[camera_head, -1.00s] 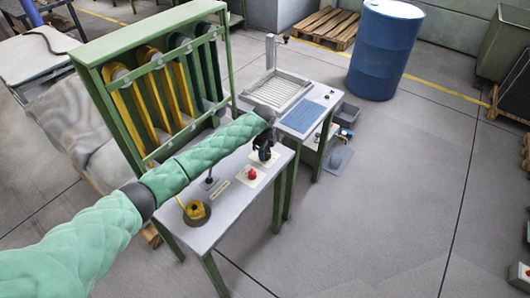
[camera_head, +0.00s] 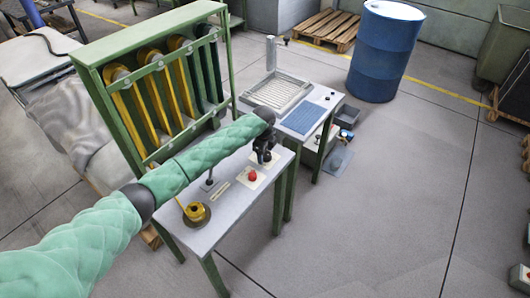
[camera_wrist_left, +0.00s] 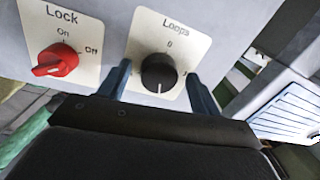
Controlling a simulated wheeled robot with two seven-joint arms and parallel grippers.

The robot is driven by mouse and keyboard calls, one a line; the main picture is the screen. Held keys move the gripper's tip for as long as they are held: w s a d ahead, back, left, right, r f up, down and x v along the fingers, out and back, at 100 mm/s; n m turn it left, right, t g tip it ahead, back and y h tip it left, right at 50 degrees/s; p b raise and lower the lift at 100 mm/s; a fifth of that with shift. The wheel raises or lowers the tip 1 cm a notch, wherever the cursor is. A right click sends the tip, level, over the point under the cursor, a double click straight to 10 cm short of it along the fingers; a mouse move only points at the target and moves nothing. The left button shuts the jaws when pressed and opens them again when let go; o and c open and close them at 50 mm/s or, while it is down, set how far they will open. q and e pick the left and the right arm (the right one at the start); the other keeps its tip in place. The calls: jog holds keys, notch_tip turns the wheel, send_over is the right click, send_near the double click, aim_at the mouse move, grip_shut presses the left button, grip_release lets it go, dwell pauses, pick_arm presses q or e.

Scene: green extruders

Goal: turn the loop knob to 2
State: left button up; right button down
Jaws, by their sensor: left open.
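The loop knob (camera_wrist_left: 158,74) is a round black knob on a white plate labelled "Loops", with a 0 printed above it. A white mark on the knob points down, toward my gripper. In the left wrist view my left gripper (camera_wrist_left: 160,85) has its two blue-grey fingers apart, one on each side of the knob. I cannot tell whether they touch it. In the head view my left gripper (camera_head: 264,155) is at the right part of the bench top and hides most of the knob. My right gripper is not in view.
The red lock knob (camera_wrist_left: 57,60) is on the plate left of the loop knob. The bench (camera_head: 216,235) also carries a yellow roll (camera_head: 196,211). A green rack (camera_head: 150,85) stands behind it. A second table (camera_head: 318,118) stands to the right, and a blue barrel (camera_head: 385,50) beyond.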

pick_arm(q)
jog(key=shift+r, duration=0.15)
jog(key=shift+r+b, duration=0.35)
notch_tip(320, 180, up, 5)
jog(key=shift+s+a+f+b, duration=0.1)
jog(key=shift+s+a+b, duration=0.05)
jog(key=shift+b, duration=0.75)
jog(key=shift+s+r, duration=0.1)
jog(key=shift+r, duration=0.9)
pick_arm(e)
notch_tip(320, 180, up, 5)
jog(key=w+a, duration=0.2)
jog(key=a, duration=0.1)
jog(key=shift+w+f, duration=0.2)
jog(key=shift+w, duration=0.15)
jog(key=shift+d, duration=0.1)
